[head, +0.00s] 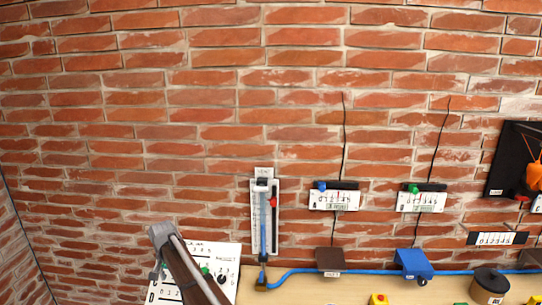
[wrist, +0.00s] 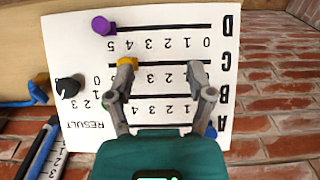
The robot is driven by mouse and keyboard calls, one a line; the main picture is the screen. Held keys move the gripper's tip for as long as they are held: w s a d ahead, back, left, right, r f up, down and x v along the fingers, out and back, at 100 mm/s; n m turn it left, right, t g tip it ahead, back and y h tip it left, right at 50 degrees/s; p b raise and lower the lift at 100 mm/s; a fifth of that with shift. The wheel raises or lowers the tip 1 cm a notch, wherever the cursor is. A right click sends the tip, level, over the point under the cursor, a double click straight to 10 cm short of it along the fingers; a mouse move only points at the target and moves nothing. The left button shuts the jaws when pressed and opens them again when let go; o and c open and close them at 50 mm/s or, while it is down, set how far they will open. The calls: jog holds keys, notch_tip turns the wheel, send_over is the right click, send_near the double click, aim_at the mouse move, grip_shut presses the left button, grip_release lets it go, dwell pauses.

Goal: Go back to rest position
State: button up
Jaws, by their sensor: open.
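My gripper (wrist: 161,76) is open and empty in the wrist view, its two fingers in front of the white result panel (wrist: 70,50). The panel appears upside down there, with rows A to D. A purple slider (wrist: 101,26) is near 5 on row D. A yellow slider (wrist: 127,63) is by the left finger on row C; I cannot tell whether they touch. A blue slider (wrist: 211,132) shows at row A's right end. A black knob (wrist: 68,87) is beside RESULT. In the head view, my arm covers part of the panel (head: 229,255) at lower left.
A vertical gauge (head: 264,215) with a blue tube hangs right of the panel. Two small meters (head: 335,200) (head: 422,201) hang farther right. A wooden table (head: 350,292) runs along the bottom with a brown box (head: 330,260), a blue box (head: 413,263) and a dark pot (head: 489,285). The upper brick wall is clear.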

jog(key=s+d, duration=0.3)
jog(key=d, duration=1.2)
jog(key=s+d, duration=0.2)
jog(key=d, duration=1.3)
jog(key=s+d, duration=0.7)
jog(key=d, duration=0.4)
jog(key=s+d, duration=0.7)
jog(key=d, duration=0.3)
jog(key=shift+s+d+n, duration=0.2)
jog(key=shift+d+n, duration=0.2)
